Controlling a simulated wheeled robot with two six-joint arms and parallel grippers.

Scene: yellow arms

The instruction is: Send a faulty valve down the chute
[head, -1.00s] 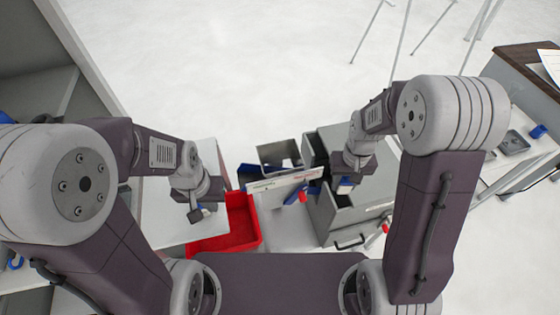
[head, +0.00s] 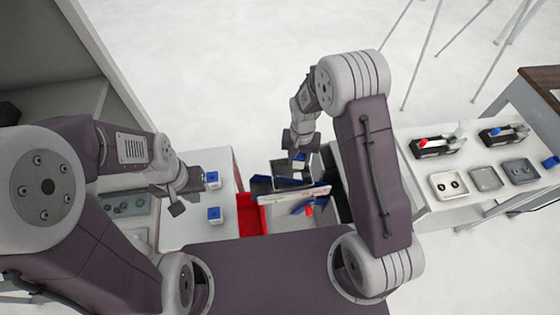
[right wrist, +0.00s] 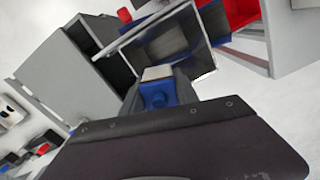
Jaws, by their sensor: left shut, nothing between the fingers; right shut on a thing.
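My right gripper (head: 299,158) is shut on a small valve (right wrist: 157,92) with a blue cap and a whitish body. It holds the valve above an open grey bin (head: 262,168), whose hollow inside shows just beyond the valve in the right wrist view (right wrist: 172,42). I cannot tell whether this bin is the chute. My left gripper (head: 184,199) is shut and empty, over the white table beside two blue-topped white valves, a front one (head: 214,215) and a back one (head: 212,180). The fingertips of both grippers are small in the head view.
A red bin (head: 250,216) stands left of a white-edged panel (head: 295,195), with blue and red pieces behind it. On the right, a white table (head: 430,205) carries several trays and two black holders (head: 437,147) (head: 503,135). A shelf unit (head: 60,80) is at left.

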